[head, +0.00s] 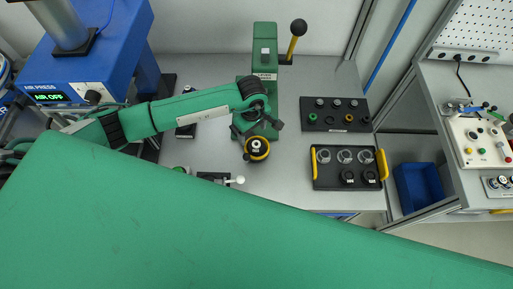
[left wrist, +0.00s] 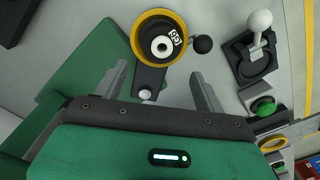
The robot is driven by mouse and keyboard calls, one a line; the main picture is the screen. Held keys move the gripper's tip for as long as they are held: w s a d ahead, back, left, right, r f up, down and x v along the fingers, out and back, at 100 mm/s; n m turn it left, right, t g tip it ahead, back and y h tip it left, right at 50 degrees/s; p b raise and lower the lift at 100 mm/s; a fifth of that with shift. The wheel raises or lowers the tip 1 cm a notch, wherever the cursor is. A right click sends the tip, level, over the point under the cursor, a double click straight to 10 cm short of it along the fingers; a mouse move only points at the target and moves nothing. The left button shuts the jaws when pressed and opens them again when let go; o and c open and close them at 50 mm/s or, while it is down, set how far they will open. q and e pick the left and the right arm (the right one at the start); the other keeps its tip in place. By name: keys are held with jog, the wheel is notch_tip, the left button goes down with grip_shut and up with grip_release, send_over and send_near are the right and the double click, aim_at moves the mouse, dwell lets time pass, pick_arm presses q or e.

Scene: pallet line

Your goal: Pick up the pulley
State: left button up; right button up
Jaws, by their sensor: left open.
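A round black part with a yellow rim, a pale centre and a small white label, which looks like the pulley (head: 257,155), is at the front of the green lever press. It also shows in the left wrist view (left wrist: 137,37), at the top middle, on a dark arm-shaped base. My left gripper (head: 250,133) is just above it, partly hidden by its own wrist. In the left wrist view its two grey fingers (left wrist: 162,85) are spread with nothing between them. The part is beyond the fingertips and apart from them. My right gripper is out of view.
The green lever press (head: 265,65) with its yellow-and-black handle stands behind. Two black trays with several round parts, the rear tray (head: 308,128) and the yellow-handled tray (head: 330,183), lie right. A blue air press (head: 115,65) stands left. A white-knobbed fixture (head: 239,180) is near the front.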

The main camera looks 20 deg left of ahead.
aim_at(254, 142)
pick_arm(q)
jog(key=shift+s+d+f, duration=0.1)
jog(key=shift+s+f, duration=0.05)
jog(key=shift+f, duration=0.45)
jog(key=shift+s+d+f, duration=0.1)
jog(key=shift+f, duration=0.45)
notch_tip(254, 142, down, 3)
jog(key=shift+d+f+b, duration=0.15)
jog(key=shift+f+b, duration=0.05)
jog(key=shift+b, duration=0.7)
jog(key=shift+w, duration=0.1)
jog(key=shift+r, duration=0.1)
jog(key=c, duration=1.1)
jog(key=shift+c, duration=0.2)
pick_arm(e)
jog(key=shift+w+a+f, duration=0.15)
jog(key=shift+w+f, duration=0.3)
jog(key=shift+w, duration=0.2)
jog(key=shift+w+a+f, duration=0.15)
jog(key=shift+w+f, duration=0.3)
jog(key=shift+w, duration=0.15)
